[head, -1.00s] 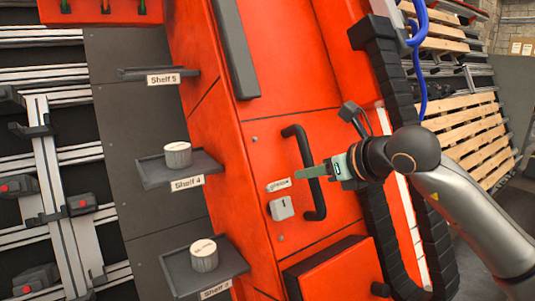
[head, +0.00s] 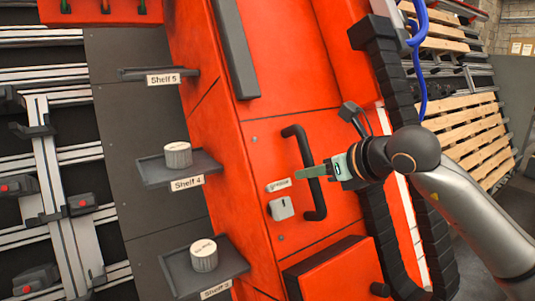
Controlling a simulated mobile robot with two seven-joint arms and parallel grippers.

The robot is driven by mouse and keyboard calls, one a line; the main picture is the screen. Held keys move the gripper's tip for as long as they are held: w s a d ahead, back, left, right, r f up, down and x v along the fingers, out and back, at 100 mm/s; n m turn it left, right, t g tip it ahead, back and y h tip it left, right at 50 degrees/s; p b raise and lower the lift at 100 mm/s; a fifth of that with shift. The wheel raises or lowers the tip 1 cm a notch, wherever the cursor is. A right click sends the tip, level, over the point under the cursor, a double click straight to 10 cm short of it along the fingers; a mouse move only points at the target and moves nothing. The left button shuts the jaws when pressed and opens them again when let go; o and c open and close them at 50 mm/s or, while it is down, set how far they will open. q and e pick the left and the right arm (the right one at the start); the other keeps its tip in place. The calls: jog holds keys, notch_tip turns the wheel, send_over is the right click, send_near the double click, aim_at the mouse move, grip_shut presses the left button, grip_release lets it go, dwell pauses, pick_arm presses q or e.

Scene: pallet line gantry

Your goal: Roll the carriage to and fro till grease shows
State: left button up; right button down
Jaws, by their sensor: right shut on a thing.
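The carriage (head: 263,120) is a tall orange-red body, tilted in the head view, with a black bar handle (head: 302,160) on its face. My right gripper (head: 312,172) is at the middle of this handle, its green fingers shut around the bar. A small white label (head: 278,185) and a white box-like fitting (head: 281,208) sit on the face just left of the handle. The label's text is too small to read surely. I see no grease on the face. My left gripper is not in view.
Shelf 4 (head: 205,163) and Shelf 3 (head: 234,264) each hold a pale round tin. Shelf 5 (head: 133,74) looks empty. A black cable chain (head: 388,88) hangs right of the carriage. Aluminium rails (head: 62,185) stand at left, wooden pallets (head: 465,120) at right.

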jog(key=shift+s+a+f+b, duration=0.2)
jog(key=shift+s+a+b, duration=0.2)
jog(key=shift+a, duration=0.25)
dwell(0.6)
jog(key=shift+s+a, duration=0.15)
dwell(0.4)
jog(key=shift+c, duration=1.2)
grip_release()
jog(key=shift+d+r, duration=0.2)
jog(key=b+v, duration=0.1)
jog(key=v, duration=0.9)
